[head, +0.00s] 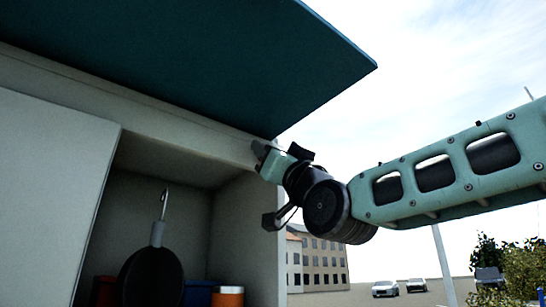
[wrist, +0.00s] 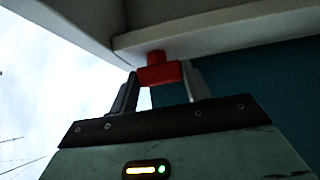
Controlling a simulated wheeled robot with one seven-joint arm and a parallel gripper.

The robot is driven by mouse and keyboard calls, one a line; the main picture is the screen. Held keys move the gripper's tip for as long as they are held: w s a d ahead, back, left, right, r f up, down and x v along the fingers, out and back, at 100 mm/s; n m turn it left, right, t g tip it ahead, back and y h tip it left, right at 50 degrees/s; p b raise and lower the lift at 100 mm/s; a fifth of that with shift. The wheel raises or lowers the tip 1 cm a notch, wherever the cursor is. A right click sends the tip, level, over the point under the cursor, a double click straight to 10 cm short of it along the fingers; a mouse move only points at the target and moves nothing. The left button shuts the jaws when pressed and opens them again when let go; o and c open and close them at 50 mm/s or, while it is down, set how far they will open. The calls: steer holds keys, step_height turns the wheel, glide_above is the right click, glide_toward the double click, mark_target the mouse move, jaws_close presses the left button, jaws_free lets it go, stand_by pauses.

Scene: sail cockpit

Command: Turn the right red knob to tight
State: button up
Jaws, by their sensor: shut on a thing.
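The red knob (wrist: 158,75) shows in the wrist view, with a narrower round top and a wider block below. It sits against the pale ledge under the teal panel. My gripper (wrist: 161,82) is shut on it, one finger on each side of the block. In the head view my gripper (head: 262,152) reaches the right end of the pale beam under the teal awning, and the knob is hidden there. No second red knob is in view, and no tight or loose marking can be read.
A teal awning (head: 210,55) overhangs from above. Below it an open cupboard (head: 240,225) holds a dark pan (head: 150,278), an orange container (head: 229,297) and a blue item. A pale door panel (head: 45,190) stands at left. Open air lies right of the cupboard.

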steer(key=o, duration=1)
steer(key=shift+c, duration=0.2)
steer(key=b+v, duration=1.7)
steer(key=b, duration=0.1)
steer(key=shift+f+b, duration=0.2)
steer(key=shift+b, duration=0.2)
steer(key=shift+s+d+r+b, duration=0.1)
steer(key=shift+s+b, duration=0.05)
steer(key=shift+b, duration=0.15)
